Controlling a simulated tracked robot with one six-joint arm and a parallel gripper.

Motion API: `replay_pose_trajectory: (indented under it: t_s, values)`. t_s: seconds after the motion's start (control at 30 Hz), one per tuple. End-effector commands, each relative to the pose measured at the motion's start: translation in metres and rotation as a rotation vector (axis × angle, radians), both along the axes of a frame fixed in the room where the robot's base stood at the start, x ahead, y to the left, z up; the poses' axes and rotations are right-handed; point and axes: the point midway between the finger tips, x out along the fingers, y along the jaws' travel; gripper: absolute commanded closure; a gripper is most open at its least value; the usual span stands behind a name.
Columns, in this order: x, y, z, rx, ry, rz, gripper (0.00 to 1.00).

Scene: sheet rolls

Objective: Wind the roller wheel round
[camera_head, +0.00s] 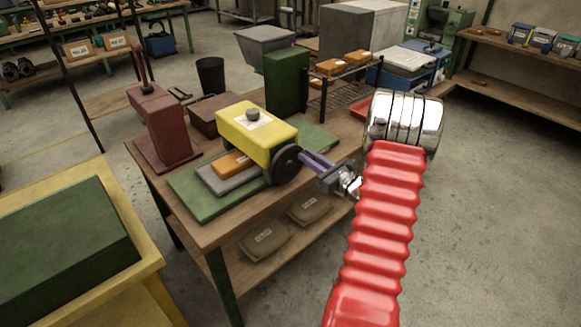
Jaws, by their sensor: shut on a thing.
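The roller wheel (284,168) is a dark round wheel on the right end of the yellow sheet rolls (250,130), which stand on a green mat (186,190) on the wooden bench. An orange slab and a grey slab lie in front of the rolls. My gripper (306,161) reaches in from the right with its purple fingers at the wheel's right side. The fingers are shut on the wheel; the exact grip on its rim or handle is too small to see. My red arm and chrome wrist stand in front of the bench's right side.
A dark red press (160,125) stands on the bench's left. A green block (286,80) and a rack with orange boxes (335,85) stand behind the rolls. A yellow-edged table (120,200) is at the front left. The floor right of the bench is clear.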

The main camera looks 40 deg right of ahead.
Motion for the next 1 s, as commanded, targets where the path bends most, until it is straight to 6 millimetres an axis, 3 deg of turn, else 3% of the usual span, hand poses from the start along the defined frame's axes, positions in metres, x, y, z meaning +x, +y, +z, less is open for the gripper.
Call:
replay_pose_trajectory:
  t_s: [1.0]
  values:
    - [0.0,0.031,0.014,0.007,0.009,0.012,1.0]
